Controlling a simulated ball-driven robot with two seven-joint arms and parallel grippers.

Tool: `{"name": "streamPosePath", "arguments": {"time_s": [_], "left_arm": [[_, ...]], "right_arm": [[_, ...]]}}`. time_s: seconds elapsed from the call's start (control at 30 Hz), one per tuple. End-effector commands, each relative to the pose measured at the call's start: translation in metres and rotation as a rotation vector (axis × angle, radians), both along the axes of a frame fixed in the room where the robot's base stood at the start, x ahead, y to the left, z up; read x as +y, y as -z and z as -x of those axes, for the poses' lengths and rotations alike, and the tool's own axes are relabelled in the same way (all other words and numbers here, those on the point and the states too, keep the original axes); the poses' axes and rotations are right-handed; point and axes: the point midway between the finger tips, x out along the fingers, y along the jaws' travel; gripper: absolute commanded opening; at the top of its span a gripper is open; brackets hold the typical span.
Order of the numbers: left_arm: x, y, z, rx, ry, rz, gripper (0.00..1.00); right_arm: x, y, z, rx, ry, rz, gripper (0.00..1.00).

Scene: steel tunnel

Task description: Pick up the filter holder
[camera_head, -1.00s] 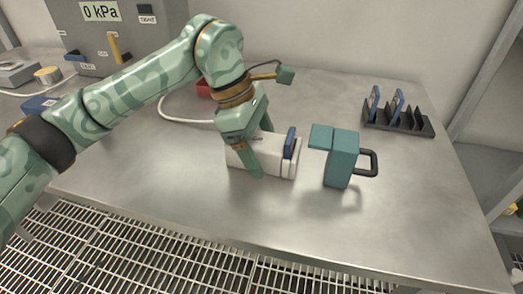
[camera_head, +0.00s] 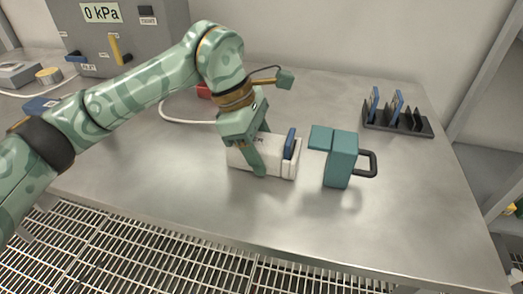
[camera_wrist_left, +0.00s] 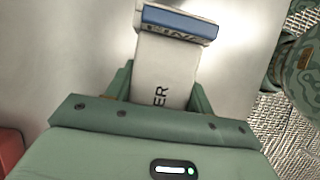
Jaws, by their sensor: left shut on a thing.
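The filter holder (camera_head: 278,161) is a white block lying on the steel table, with a blue-edged plate standing in its right end. In the left wrist view the holder (camera_wrist_left: 166,65) sits between the fingers, with "ER" readable on its top and a blue part (camera_wrist_left: 178,22) at its far end. My left gripper (camera_head: 260,151) is shut on the holder's middle from above, one finger on each long side. The holder appears to rest on the table. My right gripper is not in view.
A teal block with a black handle (camera_head: 342,160) stands just right of the holder. A black rack (camera_head: 408,126) with blue-edged plates is at the back right. A grey box with a 0 kPa display (camera_head: 105,38) stands at the back left. The front table surface is clear.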

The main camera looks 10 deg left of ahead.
Motion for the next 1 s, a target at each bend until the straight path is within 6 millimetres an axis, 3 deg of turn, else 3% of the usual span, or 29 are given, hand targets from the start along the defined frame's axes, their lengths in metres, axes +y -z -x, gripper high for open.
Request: {"name": "streamPosePath", "arguments": {"time_s": [0.3, 0.47, 0.6, 0.77, 1.0], "left_arm": [[-0.001, -0.004, -0.001, -0.001, 0.002, 0.002, 0.25], [0.000, -0.027, 0.001, -0.008, 0.001, 0.000, 0.25], [-0.001, -0.047, 0.001, -0.009, 0.002, 0.000, 0.25], [-0.004, -0.066, 0.020, -0.009, 0.003, 0.000, 0.25], [-0.011, -0.109, 0.058, -0.010, 0.005, -0.001, 0.25]], "right_arm": [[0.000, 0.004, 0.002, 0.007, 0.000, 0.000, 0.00], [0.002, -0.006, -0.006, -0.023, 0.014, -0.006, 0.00], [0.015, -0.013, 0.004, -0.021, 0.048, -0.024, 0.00], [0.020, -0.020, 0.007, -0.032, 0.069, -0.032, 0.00], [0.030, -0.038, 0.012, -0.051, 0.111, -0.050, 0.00]]}}
